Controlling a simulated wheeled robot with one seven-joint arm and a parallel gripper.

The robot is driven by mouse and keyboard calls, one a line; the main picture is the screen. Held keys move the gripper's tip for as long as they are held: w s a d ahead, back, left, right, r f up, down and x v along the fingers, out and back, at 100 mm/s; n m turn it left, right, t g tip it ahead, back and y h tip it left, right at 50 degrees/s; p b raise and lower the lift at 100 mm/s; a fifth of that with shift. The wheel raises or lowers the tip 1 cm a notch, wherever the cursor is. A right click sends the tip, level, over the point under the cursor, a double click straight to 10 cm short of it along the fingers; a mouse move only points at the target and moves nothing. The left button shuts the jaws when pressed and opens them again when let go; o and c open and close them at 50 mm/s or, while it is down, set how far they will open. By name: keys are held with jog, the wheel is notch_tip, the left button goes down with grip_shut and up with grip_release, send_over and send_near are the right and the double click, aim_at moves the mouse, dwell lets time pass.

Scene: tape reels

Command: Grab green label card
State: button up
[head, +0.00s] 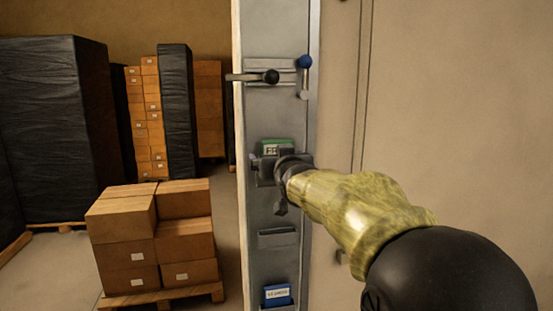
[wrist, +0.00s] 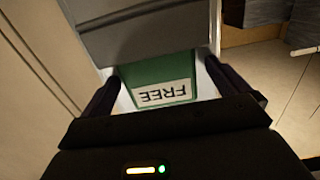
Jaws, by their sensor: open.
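The green label card (head: 283,146) stands in a slot on the narrow grey panel (head: 262,205); its lower part is hidden by my gripper in the head view. In the wrist view the green card (wrist: 150,75) shows a white strip reading "FREE", upside down in that picture. My gripper (head: 272,172) is at the card's slot. In the wrist view the gripper (wrist: 165,95) is open, one dark finger to either side of the card, with gaps between. Whether the fingers touch the slot is not clear.
Below are an empty-looking slot (head: 278,238) and a blue card (head: 277,295) in a lower slot. Above, a lever with a black knob (head: 271,76) and a blue-knobbed lever (head: 305,62) stick out. Stacked cartons (head: 130,250) stand on a pallet at left.

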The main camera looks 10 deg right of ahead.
aim_at(276, 128)
jog(key=shift+a, duration=0.2)
jog(key=shift+s+d, duration=0.25)
jog(key=shift+d, duration=0.05)
jog(key=shift+c, duration=0.4)
jog(key=c, duration=0.9)
jog(key=shift+a, duration=0.1)
jog(key=shift+c, duration=0.2)
jog(key=shift+w, duration=0.1)
notch_tip(276, 128, up, 7)
jog(key=s+b, duration=1.2)
jog(key=s, duration=0.6)
jog(key=shift+b, duration=0.3)
